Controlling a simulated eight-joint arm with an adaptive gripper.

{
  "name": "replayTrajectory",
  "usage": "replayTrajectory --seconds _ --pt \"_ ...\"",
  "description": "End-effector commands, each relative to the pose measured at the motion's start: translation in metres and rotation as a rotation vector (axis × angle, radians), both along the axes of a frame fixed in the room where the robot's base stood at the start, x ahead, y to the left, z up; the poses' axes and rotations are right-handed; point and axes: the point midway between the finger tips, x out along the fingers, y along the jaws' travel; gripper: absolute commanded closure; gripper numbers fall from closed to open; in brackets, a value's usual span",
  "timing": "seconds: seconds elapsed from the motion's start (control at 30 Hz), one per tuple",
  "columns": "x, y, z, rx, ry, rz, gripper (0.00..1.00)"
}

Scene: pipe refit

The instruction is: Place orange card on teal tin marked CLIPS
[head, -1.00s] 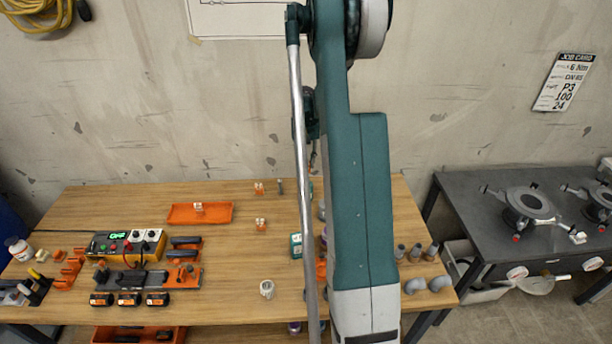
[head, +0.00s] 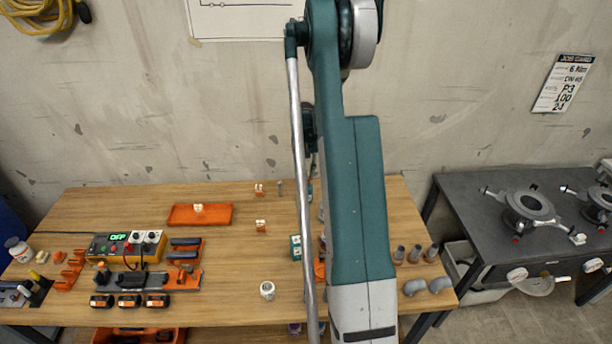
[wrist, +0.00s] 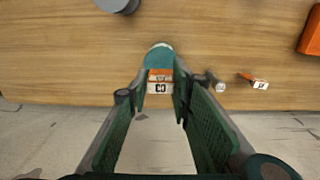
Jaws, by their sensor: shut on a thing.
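In the wrist view my gripper (wrist: 157,92) is shut on a small orange card (wrist: 160,73) with a white, dark-marked front. A round teal tin (wrist: 158,55) shows just beyond the card, partly covered by it. Whether the card touches the tin or hangs above it I cannot tell. No CLIPS marking is readable on the tin. In the head view my arm hides my gripper and the held card.
A similar orange and white piece (wrist: 255,81) and a grey upright part (wrist: 215,82) stand beside the tin. An orange tray (head: 182,217) lies further left. A green box (head: 296,246) and grey pipe fittings (head: 415,254) are near my arm.

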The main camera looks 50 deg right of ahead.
Motion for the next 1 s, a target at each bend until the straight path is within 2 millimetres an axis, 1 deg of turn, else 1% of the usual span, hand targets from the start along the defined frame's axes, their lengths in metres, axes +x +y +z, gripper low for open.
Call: replayTrajectory --seconds 0.1,0.4,0.57,0.6,0.67,0.7,1.0 --pt "-0.0002 0.0002 -0.0064 0.000 0.000 0.000 0.84" --pt "-0.0002 0.0002 -0.0074 0.000 0.000 0.000 0.84" --pt "-0.0002 0.0002 -0.0112 0.000 0.000 0.000 0.84" --pt "-0.0001 0.0002 -0.0102 0.000 0.000 0.000 0.73" --pt "-0.0002 0.0001 -0.0099 0.000 0.000 0.000 0.65" --pt "-0.0002 0.0001 -0.0098 0.000 0.000 0.000 0.63" --pt "-0.0002 0.0001 -0.0096 0.000 0.000 0.000 0.63"
